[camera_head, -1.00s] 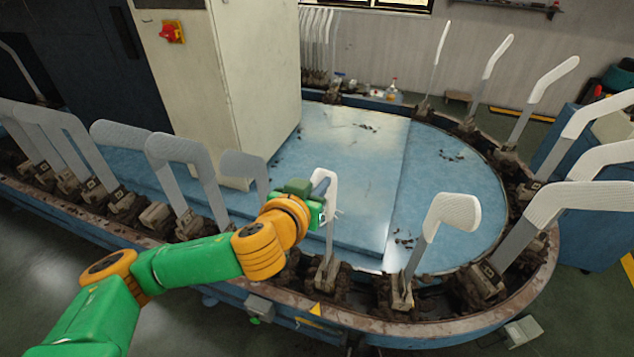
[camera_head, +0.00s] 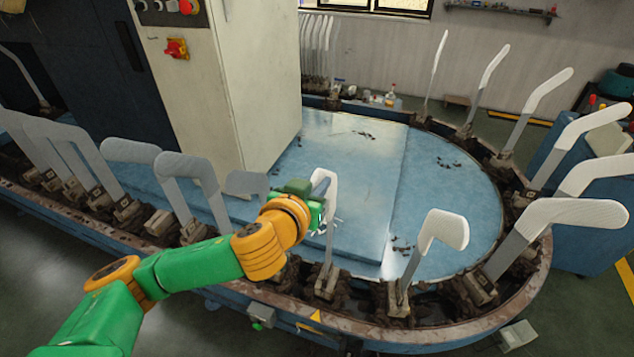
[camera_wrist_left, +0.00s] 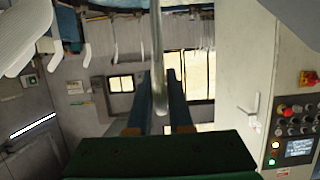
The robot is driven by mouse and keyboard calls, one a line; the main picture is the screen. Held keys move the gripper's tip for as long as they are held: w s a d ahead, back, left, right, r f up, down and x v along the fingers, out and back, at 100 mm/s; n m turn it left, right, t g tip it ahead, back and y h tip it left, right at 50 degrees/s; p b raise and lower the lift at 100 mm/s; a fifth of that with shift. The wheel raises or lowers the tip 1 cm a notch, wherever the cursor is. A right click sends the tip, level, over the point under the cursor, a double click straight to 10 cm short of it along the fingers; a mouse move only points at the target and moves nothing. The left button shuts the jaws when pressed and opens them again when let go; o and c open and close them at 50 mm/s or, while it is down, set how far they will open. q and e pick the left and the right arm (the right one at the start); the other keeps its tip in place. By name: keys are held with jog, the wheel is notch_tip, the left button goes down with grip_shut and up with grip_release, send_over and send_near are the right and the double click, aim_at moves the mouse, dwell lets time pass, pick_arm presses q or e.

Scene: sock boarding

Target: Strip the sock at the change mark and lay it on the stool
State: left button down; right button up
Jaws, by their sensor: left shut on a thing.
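My left gripper (camera_head: 318,208) is at the upper part of a foot-shaped form (camera_head: 328,240) at the near side of the ring-shaped machine. A white sock (camera_head: 331,190) covers the upper part of this form. The gripper is shut on the sock there, and the hand hides part of it. In the left wrist view a pale grey upright strip (camera_wrist_left: 157,60) stands between the two dark fingers. A small yellow triangle (camera_head: 316,315) is on the machine's near edge below the form. I cannot make out a stool. My right gripper is not in view.
A white-topped form (camera_head: 443,230) stands to the right, with more around the bend. Bare-looking grey forms (camera_head: 190,168) stand close to my arm on the left. A tall cabinet (camera_head: 240,90) rises behind. The blue deck (camera_head: 345,180) is mostly clear.

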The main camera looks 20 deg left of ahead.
pick_arm(q)
notch_tip(320, 180, up, 6)
jog(key=p, duration=0.4)
jog(key=shift+f, duration=0.25)
jog(key=shift+r, duration=0.35)
notch_tip(320, 180, up, 9)
jog(key=shift+r, duration=0.15)
